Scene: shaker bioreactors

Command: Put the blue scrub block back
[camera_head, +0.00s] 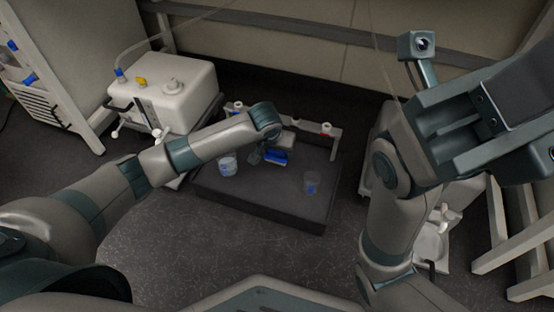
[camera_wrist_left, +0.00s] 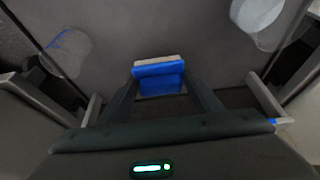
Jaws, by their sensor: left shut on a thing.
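The blue scrub block (camera_head: 277,158), blue with a pale grey top layer, shows just past the end of my left arm in the head view. In the left wrist view the same block (camera_wrist_left: 159,80) sits between the dark fingers of my left gripper (camera_wrist_left: 160,93). The left gripper (camera_head: 270,154) is shut on it, over the dark tray (camera_head: 262,200); I cannot tell whether the block touches the tray. My right arm is large at the right of the head view, but its fingertips are not clear.
A pale rack bar (camera_head: 334,141) runs along the tray's back. A white machine (camera_head: 178,88) stands at the left. The tray's front middle is bare.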

